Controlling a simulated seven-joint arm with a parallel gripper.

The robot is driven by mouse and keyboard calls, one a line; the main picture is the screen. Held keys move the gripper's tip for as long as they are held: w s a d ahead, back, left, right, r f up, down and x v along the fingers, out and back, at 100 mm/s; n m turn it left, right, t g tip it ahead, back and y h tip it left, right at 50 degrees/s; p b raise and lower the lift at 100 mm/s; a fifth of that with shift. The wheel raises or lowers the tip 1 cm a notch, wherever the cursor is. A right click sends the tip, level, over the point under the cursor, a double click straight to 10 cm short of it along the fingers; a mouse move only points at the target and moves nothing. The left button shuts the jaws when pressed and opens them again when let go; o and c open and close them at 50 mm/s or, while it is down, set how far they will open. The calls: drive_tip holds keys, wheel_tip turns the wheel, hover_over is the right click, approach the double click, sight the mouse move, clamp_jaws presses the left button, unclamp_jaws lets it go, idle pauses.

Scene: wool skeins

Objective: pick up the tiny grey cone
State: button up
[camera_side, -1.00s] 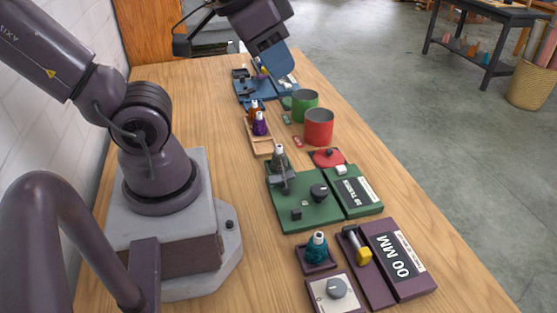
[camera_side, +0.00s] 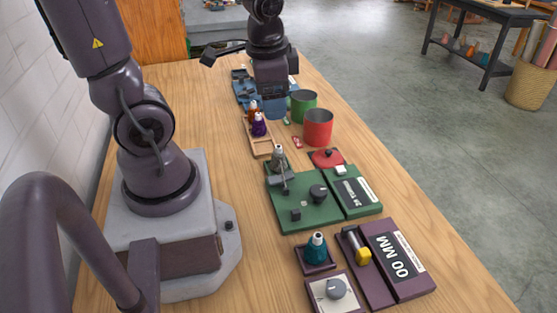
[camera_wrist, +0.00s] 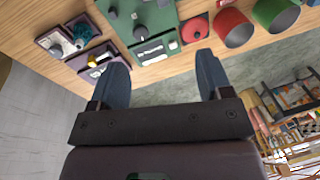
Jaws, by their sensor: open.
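A small grey cone-like piece (camera_side: 279,157) with a pale tip stands at the back left corner of the green board (camera_side: 300,215) in the side view. It is small there, so I cannot be sure that it is the tiny grey cone. My gripper (camera_side: 271,108) hangs behind it, farther along the table, near the green and red cups. In the wrist view my gripper (camera_wrist: 160,65) is open, with its two blue fingers wide apart and nothing between them. I cannot make out the grey cone in the wrist view.
An orange and a purple cone (camera_side: 259,126) stand on a wooden tray. A red cup (camera_side: 319,128) and a green cup (camera_side: 304,102) stand close to my gripper. A teal cone (camera_side: 317,248) sits in a purple holder in front. Bare table lies left of the boards.

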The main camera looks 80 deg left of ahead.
sight(279, 153)
drive_tip(key=a+f+m, duration=0.3)
drive_tip(key=f+m, duration=0.2)
drive_tip(key=m, duration=0.2)
drive_tip(key=w+a+f+m, duration=0.1)
drive_tip(key=a+f+m, duration=0.2)
drive_tip(key=f+m, duration=0.3)
drive_tip(key=w+a+f+m+y, duration=0.1)
drive_tip(key=a+f+m, duration=0.1)
drive_tip(key=f+m, duration=0.4)
drive_tip(key=shift+w+a+m, duration=0.15)
drive_tip(key=shift+a+m, duration=0.05)
drive_tip(key=shift+m, duration=0.85)
drive_tip(key=shift+w+a+m, duration=0.1)
drive_tip(key=shift+a+m, duration=0.1)
drive_tip(key=shift+m, duration=0.85)
drive_tip(key=shift+w+x, duration=0.25)
drive_tip(key=shift+x, duration=1.4)
drive_tip(key=shift+w+x, duration=0.2)
drive_tip(key=shift+x, duration=1.45)
drive_tip(key=shift+t, duration=0.3)
drive_tip(key=shift+r, duration=0.1)
drive_tip(key=c, duration=1)
